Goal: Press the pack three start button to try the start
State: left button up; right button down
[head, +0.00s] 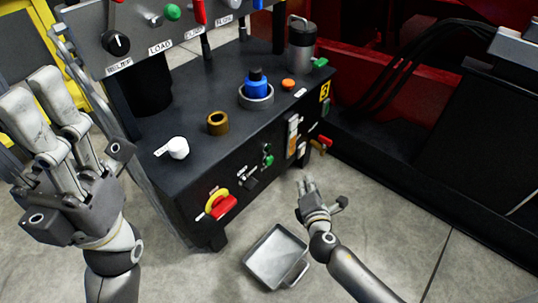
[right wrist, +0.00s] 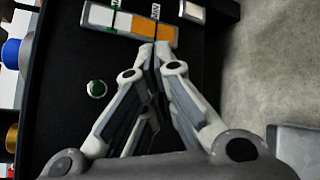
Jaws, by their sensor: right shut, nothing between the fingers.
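A yellow label reading 3 (head: 324,92) is on the front right of the black cabinet (head: 215,85). A small round green button (head: 268,160) sits on its front face and also shows in the right wrist view (right wrist: 96,88). I cannot read which control is marked start. A white-and-orange panel (head: 293,130) is right of the green button. My right gripper (head: 307,185) is shut and empty in front of the cabinet. In the right wrist view its fingertips (right wrist: 153,46) overlap the panel's lower edge; contact is unclear. My left gripper (head: 52,82) is open and empty at the left.
A red-and-yellow rotary switch (head: 219,204) is on the cabinet front. The top holds a white knob (head: 177,147), a brass ring (head: 217,123), a blue fitting (head: 257,87) and a metal canister (head: 300,48). A grey tray (head: 275,257) lies on the floor below.

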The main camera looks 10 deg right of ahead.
aim_at(270, 161)
jog(key=shift+w+r, duration=0.15)
jog(key=shift+w, duration=0.05)
jog(key=w+a+b, duration=0.1)
jog(key=w+a, duration=0.4)
jog(key=w, duration=0.2)
jog(key=shift+a, duration=0.2)
dwell(0.3)
jog(key=shift+a, duration=0.1)
dwell(1.3)
jog(key=shift+w+a, duration=0.2)
jog(key=shift+w, duration=0.05)
